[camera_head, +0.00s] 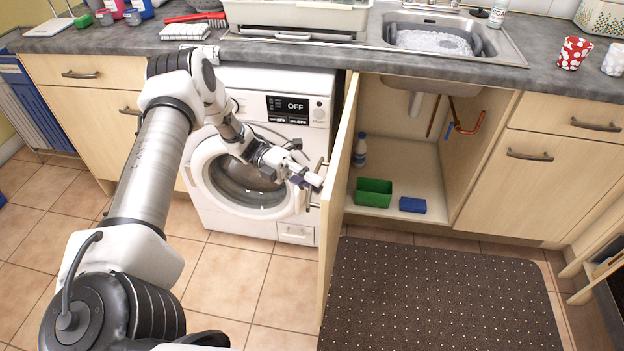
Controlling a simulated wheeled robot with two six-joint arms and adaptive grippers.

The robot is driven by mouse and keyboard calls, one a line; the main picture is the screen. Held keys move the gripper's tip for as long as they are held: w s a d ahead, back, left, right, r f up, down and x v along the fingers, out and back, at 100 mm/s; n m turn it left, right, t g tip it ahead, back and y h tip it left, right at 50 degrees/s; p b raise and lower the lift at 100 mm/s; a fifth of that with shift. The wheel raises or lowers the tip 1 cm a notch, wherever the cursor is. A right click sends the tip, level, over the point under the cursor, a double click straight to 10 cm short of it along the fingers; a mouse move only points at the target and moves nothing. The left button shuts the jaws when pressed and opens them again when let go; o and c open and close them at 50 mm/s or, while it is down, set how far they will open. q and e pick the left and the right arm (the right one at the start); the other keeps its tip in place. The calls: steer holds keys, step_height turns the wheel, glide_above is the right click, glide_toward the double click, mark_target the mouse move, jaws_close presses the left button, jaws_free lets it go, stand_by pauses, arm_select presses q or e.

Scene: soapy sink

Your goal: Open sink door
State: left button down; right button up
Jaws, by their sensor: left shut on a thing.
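The sink door (336,205) is a light wood panel under the sink. It stands swung wide open, seen nearly edge-on, with the cabinet inside in view. My left gripper (314,182) is at the door's outer left face, shut on the door handle (310,196), which is partly hidden by the fingers. My left arm reaches in from the left in front of the washing machine. My right gripper is not in view.
Inside the cabinet (410,160) are a bottle (360,150), a green box (373,192) and a blue sponge (412,205). The washing machine (270,217) stands left of the door. A dark dotted mat (440,295) lies on the floor in front.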

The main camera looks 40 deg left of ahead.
arm_select(q)
steer(key=c, duration=1.1)
jaws_free()
steer(key=shift+w, duration=0.15)
steer(key=a, duration=1.2)
steer(key=shift+s, duration=0.3)
